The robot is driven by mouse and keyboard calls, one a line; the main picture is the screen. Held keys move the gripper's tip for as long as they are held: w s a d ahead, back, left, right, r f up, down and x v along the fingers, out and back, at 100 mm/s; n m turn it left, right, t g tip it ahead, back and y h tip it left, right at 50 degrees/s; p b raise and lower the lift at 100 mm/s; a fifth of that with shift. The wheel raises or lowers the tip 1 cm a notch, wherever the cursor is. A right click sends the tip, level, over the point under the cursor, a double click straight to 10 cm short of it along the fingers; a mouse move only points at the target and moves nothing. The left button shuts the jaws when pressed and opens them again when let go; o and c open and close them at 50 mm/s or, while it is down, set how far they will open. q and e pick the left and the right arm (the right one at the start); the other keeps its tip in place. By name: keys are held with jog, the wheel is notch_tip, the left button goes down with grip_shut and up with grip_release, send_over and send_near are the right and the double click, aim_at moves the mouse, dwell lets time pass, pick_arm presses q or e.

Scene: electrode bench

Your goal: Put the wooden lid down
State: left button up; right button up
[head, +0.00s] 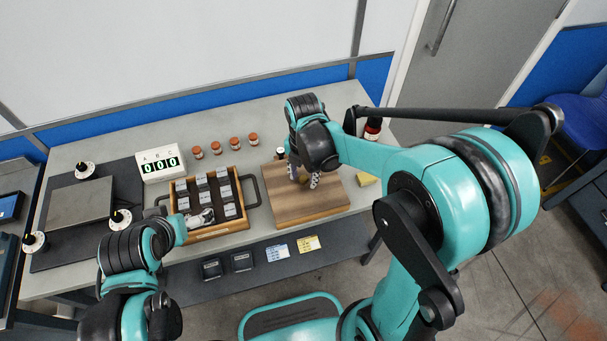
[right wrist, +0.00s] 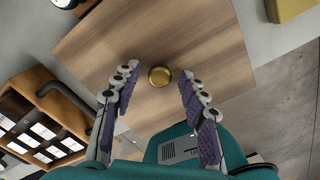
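The wooden lid (head: 322,206) is a flat brown square that appears to rest level on the right part of the bench. Its brass knob (right wrist: 160,76) shows in the right wrist view, near the middle of the lid (right wrist: 205,45). My right gripper (head: 303,182) is over the lid, pointing down. In the right wrist view its fingers (right wrist: 158,86) are spread on either side of the knob, with a gap on each side. It holds nothing. My left gripper (head: 203,218) is low over the near edge of the wooden tray; its fingers are too small to read.
The wooden tray (head: 245,221) with dark handles holds several grey blocks, left of the lid. Several brown-capped jars (head: 235,143) stand behind it. A counter display (head: 160,164) and a dark mat (head: 60,258) are further left. A yellow block (head: 367,179) lies right of the lid.

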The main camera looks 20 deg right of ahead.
aim_at(304, 178)
jog(key=shift+r, duration=0.1)
jog(key=shift+r+p, duration=0.35)
jog(key=shift+p, duration=0.05)
notch_tip(304, 178, up, 11)
jog(key=p, duration=0.4)
jog(key=s+d+r+m+t, duration=0.1)
jog(key=s+m, duration=0.4)
jog(key=m, duration=0.8)
jog(key=s+d+r+m+t, duration=0.1)
jog(key=s+d+m+t, duration=0.2)
jog(key=m, duration=1.1)
jog(key=s+t, duration=0.2)
jog(key=t, duration=0.1)
jog(key=shift+s+d+r, duration=0.15)
jog(key=shift+d+r, duration=0.1)
jog(key=shift+d, duration=0.1)
